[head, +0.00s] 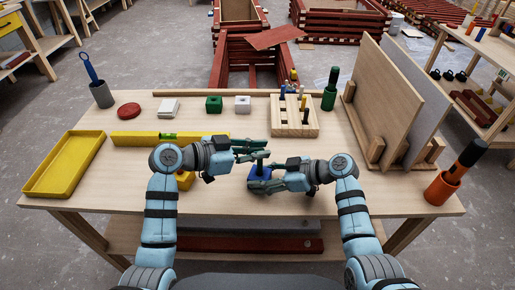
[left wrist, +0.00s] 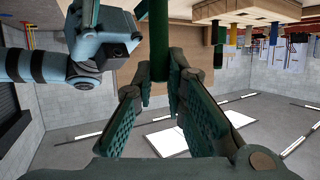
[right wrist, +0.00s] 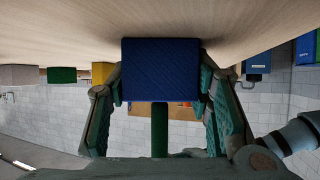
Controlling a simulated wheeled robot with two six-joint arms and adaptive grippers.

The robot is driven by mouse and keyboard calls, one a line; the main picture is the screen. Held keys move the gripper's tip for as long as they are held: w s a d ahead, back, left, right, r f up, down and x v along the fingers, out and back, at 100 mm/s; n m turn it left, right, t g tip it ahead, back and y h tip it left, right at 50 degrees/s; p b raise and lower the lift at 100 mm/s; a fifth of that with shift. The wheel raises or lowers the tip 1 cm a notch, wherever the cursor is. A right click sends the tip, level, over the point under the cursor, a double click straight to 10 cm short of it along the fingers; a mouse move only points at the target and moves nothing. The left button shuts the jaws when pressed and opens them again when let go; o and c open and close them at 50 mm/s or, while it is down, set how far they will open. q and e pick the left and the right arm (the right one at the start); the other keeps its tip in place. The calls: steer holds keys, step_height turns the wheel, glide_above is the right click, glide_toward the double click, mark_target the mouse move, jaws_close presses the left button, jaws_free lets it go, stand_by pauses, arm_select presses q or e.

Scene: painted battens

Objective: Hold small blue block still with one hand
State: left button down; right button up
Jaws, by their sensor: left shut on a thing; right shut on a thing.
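The small blue block (head: 261,173) sits on the workbench near its front middle. It fills the space between the fingers of my right gripper (head: 266,185) in the head view, and the right wrist view shows a finger on each side of the block (right wrist: 160,70). A green peg (right wrist: 160,130) stands out from the block's top. My left gripper (head: 256,150) is above the block, shut on the green peg (left wrist: 158,40). The peg's lower end is hidden, so I cannot tell how deep it sits.
A peg rack (head: 295,128) with several coloured pegs stands behind the grippers. A yellow level (head: 135,139) and a yellow tray (head: 65,165) lie to the left. Upright boards (head: 385,100) and an orange cup (head: 441,189) stand to the right. The front right bench top is clear.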

mark_target(258, 161)
arm_select(q)
steer(key=shift+f, duration=1.8)
steer(key=c, duration=1.6)
jaws_free()
steer(key=shift+o, duration=0.2)
steer(key=v, duration=1.2)
arm_select(e)
steer(key=o, duration=0.9)
steer(key=shift+o, duration=0.6)
